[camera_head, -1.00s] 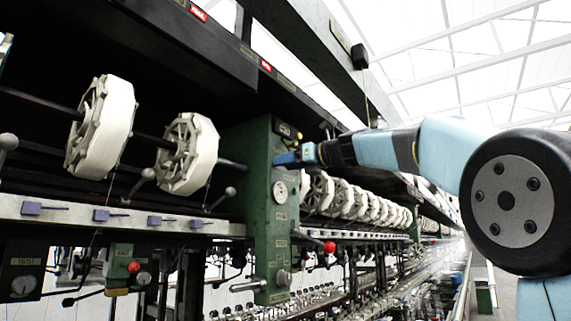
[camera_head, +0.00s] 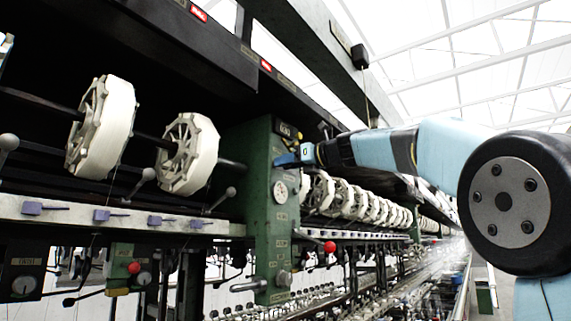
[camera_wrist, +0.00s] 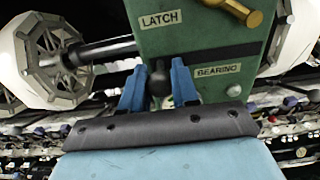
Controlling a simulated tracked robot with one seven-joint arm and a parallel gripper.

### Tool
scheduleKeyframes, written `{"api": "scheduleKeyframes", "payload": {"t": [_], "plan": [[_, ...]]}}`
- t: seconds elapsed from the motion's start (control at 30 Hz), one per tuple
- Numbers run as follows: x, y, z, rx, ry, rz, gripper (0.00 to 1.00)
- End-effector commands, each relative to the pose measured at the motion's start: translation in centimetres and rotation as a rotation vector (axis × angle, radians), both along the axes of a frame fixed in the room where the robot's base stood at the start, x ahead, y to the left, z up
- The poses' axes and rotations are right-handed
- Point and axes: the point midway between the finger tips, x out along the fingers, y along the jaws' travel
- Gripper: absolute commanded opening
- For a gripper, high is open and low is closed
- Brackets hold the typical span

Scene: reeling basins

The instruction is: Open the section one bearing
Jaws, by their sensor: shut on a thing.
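The green post (camera_head: 258,190) of the section stands in the middle of the head view. Its upper part, with a plate reading BEARING (camera_wrist: 217,70) and one reading LATCH (camera_wrist: 163,19), fills the top of the wrist view. A dark round knob (camera_wrist: 159,82) sits beside the BEARING plate. My gripper (camera_wrist: 159,86) has its two blue fingers on either side of this knob and is shut on it. In the head view my gripper (camera_head: 284,160) is at the upper part of the post. The knob is hidden there. A brass handle (camera_wrist: 238,10) shows near the LATCH plate.
White reels (camera_head: 187,154) sit on a dark shaft left of the post, and a row of more reels (camera_head: 345,198) runs off to the right. A reel (camera_wrist: 38,58) is left of my gripper. Red-knobbed levers (camera_head: 330,247) are below. The aisle at right is open.

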Motion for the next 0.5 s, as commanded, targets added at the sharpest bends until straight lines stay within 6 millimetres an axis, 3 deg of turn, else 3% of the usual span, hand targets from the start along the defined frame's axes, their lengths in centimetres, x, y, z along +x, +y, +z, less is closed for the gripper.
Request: {"api": "scheduleKeyframes", "payload": {"t": [0.27, 0.5], "plan": [[0.3, -0.3, 0.0, 0.001, 0.001, -0.002, 0.0], [3.5, -2.7, 0.0, 0.002, 0.001, -0.004, 0.0]]}}
